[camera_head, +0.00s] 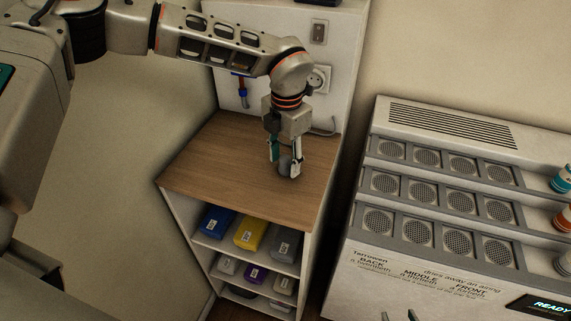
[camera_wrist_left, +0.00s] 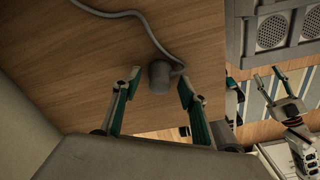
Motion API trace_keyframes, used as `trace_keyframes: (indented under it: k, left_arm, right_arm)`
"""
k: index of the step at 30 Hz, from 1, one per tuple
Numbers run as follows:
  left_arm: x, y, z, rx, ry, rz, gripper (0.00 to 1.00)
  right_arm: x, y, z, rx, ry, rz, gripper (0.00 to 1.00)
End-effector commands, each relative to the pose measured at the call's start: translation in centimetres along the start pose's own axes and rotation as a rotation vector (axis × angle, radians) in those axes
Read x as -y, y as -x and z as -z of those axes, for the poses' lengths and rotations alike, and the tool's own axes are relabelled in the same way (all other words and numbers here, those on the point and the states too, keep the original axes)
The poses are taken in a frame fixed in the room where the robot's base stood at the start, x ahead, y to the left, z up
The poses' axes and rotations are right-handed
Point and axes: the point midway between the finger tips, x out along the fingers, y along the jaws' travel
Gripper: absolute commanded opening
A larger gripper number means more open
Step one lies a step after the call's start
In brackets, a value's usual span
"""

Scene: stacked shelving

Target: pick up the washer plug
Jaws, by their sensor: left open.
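The washer plug is a grey, round-bodied plug (camera_wrist_left: 159,77) with a grey cord, on the wooden top in the left wrist view. In the head view the plug (camera_head: 285,164) is partly hidden by my left gripper (camera_head: 283,169). My left gripper points down over the wooden top, open, with its fingers on either side of the plug. In the left wrist view gaps show between the plug and both fingers (camera_wrist_left: 160,80). My right gripper (camera_wrist_left: 268,77) shows far right in the left wrist view, away from the plug, its fingers apart. Only its fingertips show at the head view's bottom edge (camera_head: 398,315).
The wooden top (camera_head: 215,165) covers a white shelf unit with blue, yellow and other packs below. A wall socket (camera_head: 318,79) is on the white panel behind. A drying rack with round grilles (camera_head: 420,195) stands to the right, holding bottles at its far right.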

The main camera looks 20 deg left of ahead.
Motion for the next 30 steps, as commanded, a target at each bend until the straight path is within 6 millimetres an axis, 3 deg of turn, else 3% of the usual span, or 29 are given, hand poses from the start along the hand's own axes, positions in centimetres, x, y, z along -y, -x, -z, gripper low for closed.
trace_keyframes:
  k: [2,6,7,22,30]
  left_arm:
    - [0.0,0.0,0.0,0.0,0.0,0.0,0.43]
    - [0.0,0.0,0.0,0.0,0.0,0.0,0.06]
    - [0.0,0.0,0.0,0.0,0.0,0.0,0.02]
    - [0.0,0.3,0.0,0.001,0.0,0.0,0.01]
    - [-0.1,3.5,-0.1,0.004,0.001,0.0,0.01]
  right_arm:
    - [0.0,0.0,0.0,0.001,0.0,0.0,0.4]
    - [0.0,0.0,-0.2,0.004,0.0,0.0,0.4]
    - [0.0,0.0,-0.3,0.004,0.0,0.001,0.4]
    - [0.1,-0.1,-0.7,0.012,0.0,0.001,0.4]
    - [0.1,-0.1,-0.7,0.008,0.0,0.001,0.4]
